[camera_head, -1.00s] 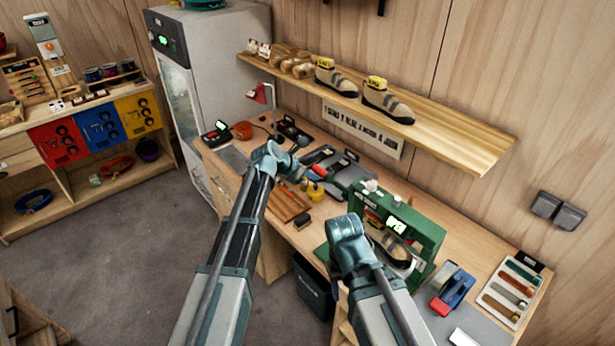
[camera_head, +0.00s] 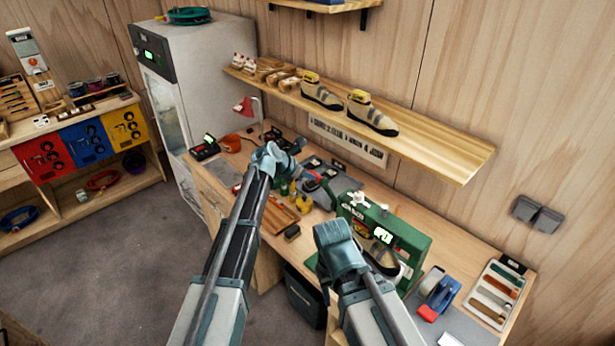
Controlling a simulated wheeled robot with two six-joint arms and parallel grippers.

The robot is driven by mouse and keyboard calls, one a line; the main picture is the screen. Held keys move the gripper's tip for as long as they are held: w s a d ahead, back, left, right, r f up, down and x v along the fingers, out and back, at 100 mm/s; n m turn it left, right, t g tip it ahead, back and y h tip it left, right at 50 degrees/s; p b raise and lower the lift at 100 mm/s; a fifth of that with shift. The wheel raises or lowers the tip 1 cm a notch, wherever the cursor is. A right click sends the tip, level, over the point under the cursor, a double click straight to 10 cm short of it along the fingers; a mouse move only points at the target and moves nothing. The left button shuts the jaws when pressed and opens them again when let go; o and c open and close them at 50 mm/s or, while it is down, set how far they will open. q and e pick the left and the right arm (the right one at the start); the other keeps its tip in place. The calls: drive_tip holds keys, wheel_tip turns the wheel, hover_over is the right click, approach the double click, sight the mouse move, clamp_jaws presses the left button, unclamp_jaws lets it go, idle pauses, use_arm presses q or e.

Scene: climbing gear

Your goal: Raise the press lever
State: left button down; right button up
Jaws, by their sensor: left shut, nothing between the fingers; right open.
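The green press (camera_head: 412,238) stands on the workbench right of centre, with a small lit display on its front. A beige and dark shoe (camera_head: 376,254) sits inside its frame. I cannot clearly make out the press lever; a white knob (camera_head: 359,197) shows at the press's top left. My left gripper (camera_head: 297,149) is shut and empty, over the bench's middle, left of the press and apart from it. My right gripper (camera_head: 388,268) is open, low at the front of the press, partly hidden by its own wrist. I cannot tell whether it touches anything.
A wall shelf (camera_head: 440,158) with two shoes (camera_head: 372,117) hangs above the bench. Left of the press lie a wooden tray (camera_head: 280,216) and small tools. Right are a blue and red tool (camera_head: 437,292) and a sorting tray (camera_head: 495,292). A dark bin (camera_head: 304,297) stands below.

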use_arm(q)
drive_tip(key=shift+w+d, duration=0.1)
drive_tip(key=shift+d, duration=0.1)
drive_tip(key=p+v, duration=0.5)
drive_tip(key=v, duration=0.2)
drive_tip(key=shift+s+a+r, duration=0.2)
drive_tip(key=shift+s+a, duration=0.05)
